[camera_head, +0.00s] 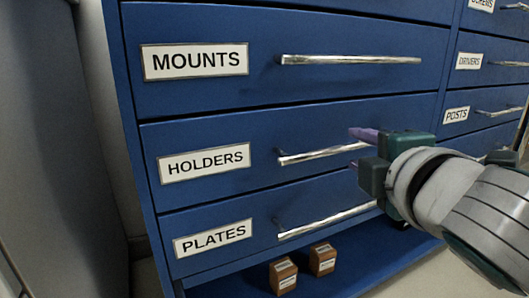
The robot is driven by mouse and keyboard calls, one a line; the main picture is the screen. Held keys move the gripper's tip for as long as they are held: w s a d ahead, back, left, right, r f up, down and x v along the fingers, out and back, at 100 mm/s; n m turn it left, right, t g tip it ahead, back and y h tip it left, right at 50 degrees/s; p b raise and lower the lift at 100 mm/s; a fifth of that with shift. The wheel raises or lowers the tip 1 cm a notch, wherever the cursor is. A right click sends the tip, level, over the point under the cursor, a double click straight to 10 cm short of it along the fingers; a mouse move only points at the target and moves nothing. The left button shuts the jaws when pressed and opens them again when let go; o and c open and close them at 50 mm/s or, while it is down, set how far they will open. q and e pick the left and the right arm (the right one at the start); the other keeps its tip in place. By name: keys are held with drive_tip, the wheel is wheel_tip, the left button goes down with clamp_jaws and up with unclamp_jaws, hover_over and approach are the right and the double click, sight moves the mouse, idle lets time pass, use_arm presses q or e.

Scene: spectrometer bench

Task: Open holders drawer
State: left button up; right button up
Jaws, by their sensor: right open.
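The blue holders drawer (225,185) is in the middle of the left column in the head view, with a white label reading HOLDERS (205,162). It looks closed, flush with the drawers above and below. Its silver bar handle (315,154) runs across the front. My right gripper (360,150) comes in from the right, at the right end of this handle. Its fingers are open, one above and one below the bar's level. I cannot tell whether they touch the bar, and the gripper hides the bar's right end. My left gripper is not in view.
The mounts drawer (200,97) is above and the plates drawer (215,258) below; both look closed. Two small wooden blocks (283,276) (322,259) stand on the blue ledge at the bottom. Another drawer column, with a posts drawer (458,115), is at right.

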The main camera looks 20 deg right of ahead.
sight(353, 148)
drive_tip(key=shift+b+x, duration=0.6)
drive_tip(key=shift+x, duration=1.35)
clamp_jaws()
